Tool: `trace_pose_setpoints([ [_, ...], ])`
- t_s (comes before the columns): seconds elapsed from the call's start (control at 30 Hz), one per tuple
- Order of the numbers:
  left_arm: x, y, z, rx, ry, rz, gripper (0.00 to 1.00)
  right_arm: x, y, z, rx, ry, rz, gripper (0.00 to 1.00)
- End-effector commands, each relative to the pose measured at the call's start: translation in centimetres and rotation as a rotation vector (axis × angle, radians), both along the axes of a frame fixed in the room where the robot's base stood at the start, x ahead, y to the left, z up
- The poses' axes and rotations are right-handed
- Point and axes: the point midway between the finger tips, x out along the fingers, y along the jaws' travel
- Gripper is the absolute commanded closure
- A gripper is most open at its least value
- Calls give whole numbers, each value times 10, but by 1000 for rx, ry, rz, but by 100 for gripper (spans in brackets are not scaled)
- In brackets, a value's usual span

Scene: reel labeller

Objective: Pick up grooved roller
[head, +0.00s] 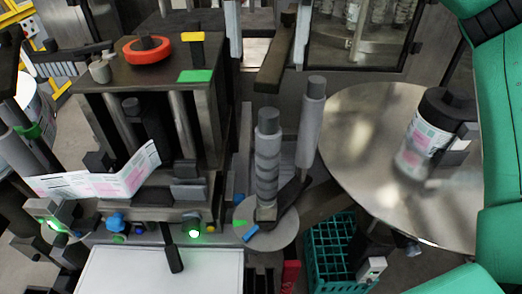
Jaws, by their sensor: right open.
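The grooved roller (266,165) is a grey upright cylinder with ring-shaped grooves and a dark top. It stands on a round grey plate (282,226) in the middle of the head view. A smooth grey roller (313,120) stands tilted just right of it, apart at the top. My left gripper is not in view.
A round metal turntable (360,150) at right carries the white bottle (415,145). A teal crate (335,250) stands below it. A label web (105,180) and a dark machine block with an orange ring (147,56) are at left. A white panel (150,272) lies in front.

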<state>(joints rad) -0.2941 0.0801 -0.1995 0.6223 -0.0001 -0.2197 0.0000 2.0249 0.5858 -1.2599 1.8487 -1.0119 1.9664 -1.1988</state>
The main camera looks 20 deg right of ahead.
Motion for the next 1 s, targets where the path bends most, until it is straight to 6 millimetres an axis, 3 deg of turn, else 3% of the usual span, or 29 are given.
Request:
trace_pose_setpoints([
  [0.2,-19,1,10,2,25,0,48,-1,-1,-41,-3,4,-1,35],
  [0.33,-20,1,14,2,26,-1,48,-1,-1,-63,-3,4,-1,35],
  [0.63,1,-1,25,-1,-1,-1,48,-2,-1,-85,-2,2,-1,35],
  [0.8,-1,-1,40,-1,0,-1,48,-6,-2,-106,-3,3,0,35],
  [1.0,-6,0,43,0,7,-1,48,-5,-2,-128,-1,3,-2,35],
])
